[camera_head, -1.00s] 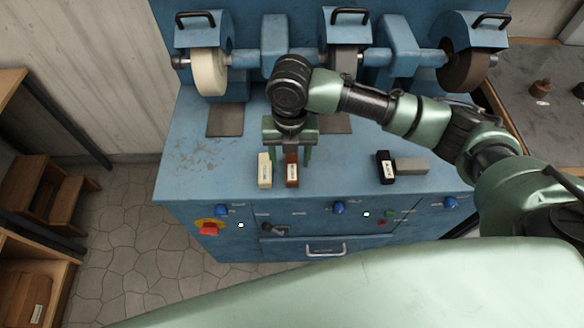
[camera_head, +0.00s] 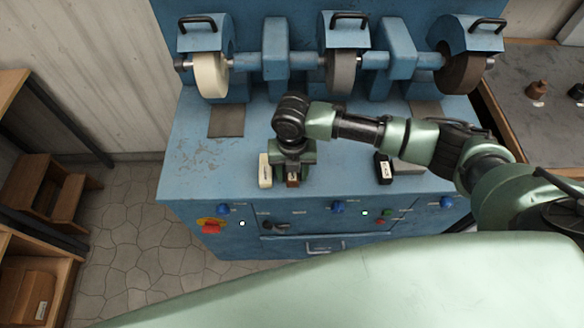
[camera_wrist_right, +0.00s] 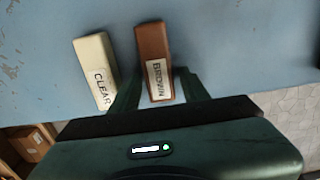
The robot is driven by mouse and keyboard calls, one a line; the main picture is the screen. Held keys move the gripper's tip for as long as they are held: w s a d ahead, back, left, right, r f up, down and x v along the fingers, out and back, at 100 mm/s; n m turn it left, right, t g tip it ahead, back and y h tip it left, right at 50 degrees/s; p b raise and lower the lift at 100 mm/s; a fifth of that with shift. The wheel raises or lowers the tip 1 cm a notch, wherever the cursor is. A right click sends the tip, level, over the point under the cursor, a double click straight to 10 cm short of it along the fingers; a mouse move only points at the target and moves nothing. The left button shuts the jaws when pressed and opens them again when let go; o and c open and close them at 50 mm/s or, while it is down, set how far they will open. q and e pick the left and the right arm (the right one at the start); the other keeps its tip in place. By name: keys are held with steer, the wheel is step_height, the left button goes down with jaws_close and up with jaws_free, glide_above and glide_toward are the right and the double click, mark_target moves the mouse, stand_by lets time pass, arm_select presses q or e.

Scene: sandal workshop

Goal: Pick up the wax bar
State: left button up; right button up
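The brown wax bar (camera_head: 293,181), labelled BROWN, lies on the blue bench top. A cream bar (camera_head: 265,172), labelled CLEAR, lies just left of it. My right gripper (camera_wrist_right: 160,80) is low over the bench with its fingers apart. In the right wrist view one finger is on each side of the brown bar (camera_wrist_right: 153,45), and the left finger sits between it and the cream bar (camera_wrist_right: 92,62). I cannot tell if the fingers touch the bar. In the head view the hand hides the brown bar's far part. My left gripper is not in view.
A black bar (camera_head: 383,168) and a grey bar (camera_head: 408,167) lie farther right on the bench (camera_head: 190,180). Polishing wheels, one being cream (camera_head: 210,75), stand along the back. Switches and a drawer handle (camera_head: 325,246) are on the front. The bench's left part is clear.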

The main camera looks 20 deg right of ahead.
jaws_close()
steer(key=shift+r, duration=0.1)
